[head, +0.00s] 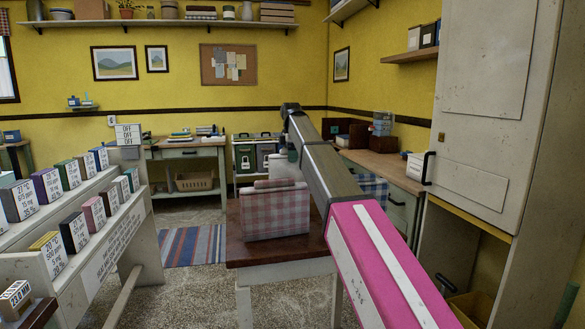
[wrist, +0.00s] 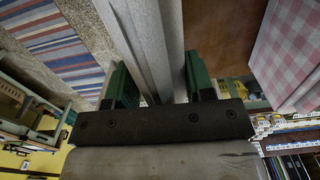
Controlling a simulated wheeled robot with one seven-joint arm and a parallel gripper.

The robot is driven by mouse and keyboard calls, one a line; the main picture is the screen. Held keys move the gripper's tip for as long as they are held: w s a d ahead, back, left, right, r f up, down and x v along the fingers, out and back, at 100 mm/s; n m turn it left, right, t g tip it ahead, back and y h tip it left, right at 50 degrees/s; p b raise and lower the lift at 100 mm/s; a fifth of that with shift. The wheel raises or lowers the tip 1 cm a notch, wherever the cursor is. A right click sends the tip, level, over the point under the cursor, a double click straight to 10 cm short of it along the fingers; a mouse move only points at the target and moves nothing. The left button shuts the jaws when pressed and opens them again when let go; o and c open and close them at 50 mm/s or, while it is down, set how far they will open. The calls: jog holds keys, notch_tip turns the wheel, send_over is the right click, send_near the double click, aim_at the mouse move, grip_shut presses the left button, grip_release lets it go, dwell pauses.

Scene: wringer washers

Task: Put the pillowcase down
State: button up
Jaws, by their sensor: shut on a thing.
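My gripper (wrist: 158,72) has two green fingers, shut on a pale grey slab-like folded thing (wrist: 160,30), which appears to be the pillowcase. The held piece is upright between the fingers, beside the brown wooden table top (wrist: 215,35). Whether its lower edge touches anything is not clear. In the head view, my arm reaches over the wooden table (head: 285,247) and bends down at its far end. The fingers and held thing are mostly hidden there behind a pink checked bundle (head: 275,212), which also shows at the right in the wrist view (wrist: 290,45).
A blue checked piece (head: 373,187) shows right of my arm. A striped rug (head: 195,246) lies on the floor left of the table. A white rack with labelled blocks (head: 85,262) stands at left. A counter (head: 385,167) and tall white cabinet (head: 490,100) are at right.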

aim_at(292, 165)
jog(key=shift+w+d+f, duration=0.15)
jog(key=shift+d+f, duration=0.05)
jog(key=shift+f, duration=2.1)
jog(key=o, duration=0.9)
notch_tip(292, 165, up, 12)
jog(key=shift+r, duration=0.15)
